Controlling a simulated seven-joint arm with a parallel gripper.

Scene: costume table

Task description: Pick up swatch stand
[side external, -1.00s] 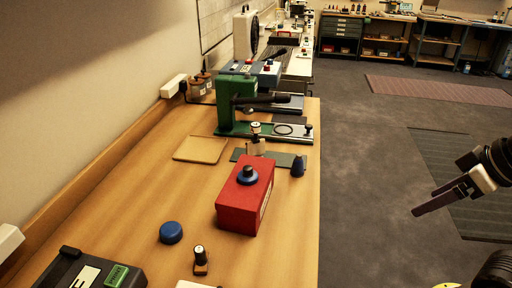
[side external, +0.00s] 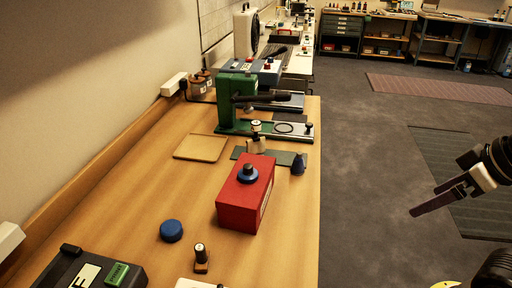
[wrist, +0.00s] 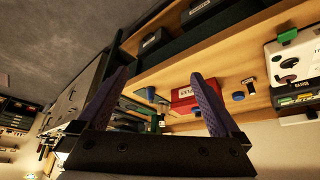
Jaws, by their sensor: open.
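I cannot tell for certain which item is the swatch stand. Another is a pale block with a knobbed post (side external: 257,145) behind the red box. My gripper (side external: 425,204) hangs over the floor right of the table, apart from everything. In the wrist view its two purple fingers (wrist: 160,73) stand wide apart with nothing held.
A red box (side external: 238,208) with a blue-based knob on top stands mid-table. A blue disc (side external: 171,231), a dark blue cone (side external: 298,165), a tan pad (side external: 201,148) and a green press (side external: 228,105) are around it. A black case (side external: 75,270) lies front left. The table's left middle is clear.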

